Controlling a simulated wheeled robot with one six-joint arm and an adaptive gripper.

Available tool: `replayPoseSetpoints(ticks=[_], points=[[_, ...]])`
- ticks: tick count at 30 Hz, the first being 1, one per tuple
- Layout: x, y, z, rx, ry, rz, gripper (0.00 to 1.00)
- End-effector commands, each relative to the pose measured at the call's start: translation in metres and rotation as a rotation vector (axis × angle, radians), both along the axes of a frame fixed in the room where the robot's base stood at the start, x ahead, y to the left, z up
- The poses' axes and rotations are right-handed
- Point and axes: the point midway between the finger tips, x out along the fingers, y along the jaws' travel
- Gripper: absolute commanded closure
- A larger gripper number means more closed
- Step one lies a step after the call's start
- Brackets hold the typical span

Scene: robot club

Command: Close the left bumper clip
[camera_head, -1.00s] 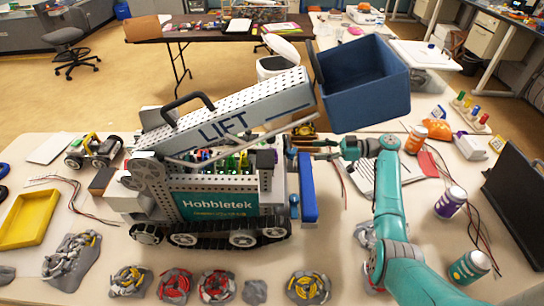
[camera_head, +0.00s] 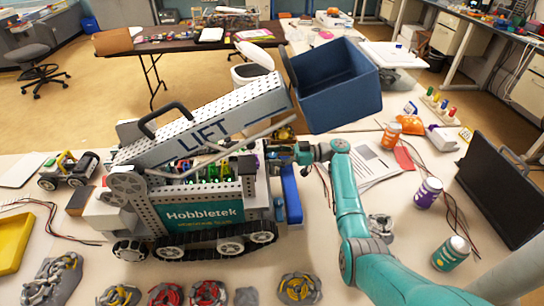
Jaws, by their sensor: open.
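The Hobbletek robot (camera_head: 205,213) stands on the table, with tracks and a raised grey LIFT arm. Its blue bumper (camera_head: 291,194) stands upright at its right end. A small blue clip part (camera_head: 279,213) shows low between the body and the bumper. The upper clip area, by the bumper's top, is mostly hidden behind my gripper. My gripper (camera_head: 283,156) is open at the bumper's upper end, pointing left towards the body. I cannot tell whether it touches a clip, or whether either clip is latched.
A blue bin (camera_head: 336,86) is held up on the LIFT arm above my gripper.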

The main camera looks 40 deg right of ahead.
Motion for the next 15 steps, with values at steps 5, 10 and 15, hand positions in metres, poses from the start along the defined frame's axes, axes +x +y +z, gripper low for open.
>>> replayPoseSetpoints(ticks=[5,10,15], points=[[0.0046,0.0072,-0.0001,0.0,0.0,0.0,0.43],[0.0051,0.0078,-0.0001,0.0,0.0,0.0,0.43],[0.0051,0.0077,-0.0001,0.0,0.0,0.0,0.63]])
